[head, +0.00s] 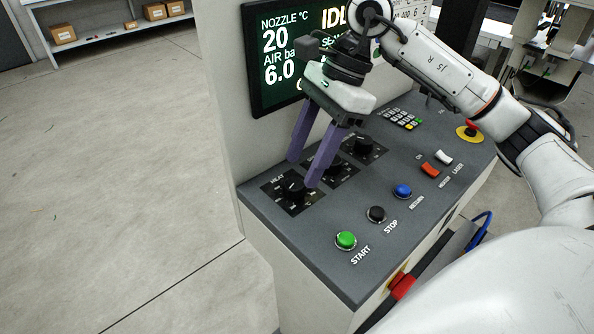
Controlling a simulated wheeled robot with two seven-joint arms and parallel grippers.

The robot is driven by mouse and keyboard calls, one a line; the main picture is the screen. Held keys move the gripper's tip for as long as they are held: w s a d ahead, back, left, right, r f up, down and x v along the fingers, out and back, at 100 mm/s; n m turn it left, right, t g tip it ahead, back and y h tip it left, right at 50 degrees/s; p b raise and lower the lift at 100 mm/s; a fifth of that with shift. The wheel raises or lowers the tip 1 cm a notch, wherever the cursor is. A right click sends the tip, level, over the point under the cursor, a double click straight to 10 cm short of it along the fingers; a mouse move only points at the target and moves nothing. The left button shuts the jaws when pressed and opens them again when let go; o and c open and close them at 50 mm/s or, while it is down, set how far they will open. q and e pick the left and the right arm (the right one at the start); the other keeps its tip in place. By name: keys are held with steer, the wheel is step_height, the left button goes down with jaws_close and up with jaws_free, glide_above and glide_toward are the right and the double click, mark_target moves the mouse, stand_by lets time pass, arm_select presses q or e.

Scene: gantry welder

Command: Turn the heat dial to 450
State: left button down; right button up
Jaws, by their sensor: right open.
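The heat dial (292,190) is a black knob on a dark scale plate at the left end of the grey control panel, under the word HEAT. Its pointer setting is too small to read. My right gripper (303,172) is open, with two purple fingers pointing down just above and behind the heat dial. One finger ends over the dial's right edge, the other beyond its far side. I cannot tell whether either finger touches the knob. The screen (290,50) above reads NOZZLE 20 and AIR 6.0. My left gripper is not in view.
Two more black dials, a middle one (333,168) and a far one (362,147), sit close by. Green START (346,240), black STOP (376,214) and blue RETURN (403,190) buttons line the front. Rocker switches (430,169), a keypad (403,119) and a red emergency button (471,127) lie right.

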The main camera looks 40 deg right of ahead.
mark_target(295, 183)
steer(key=shift+x, duration=1.9)
steer(key=c, duration=1)
steer(key=shift+c, duration=0.2)
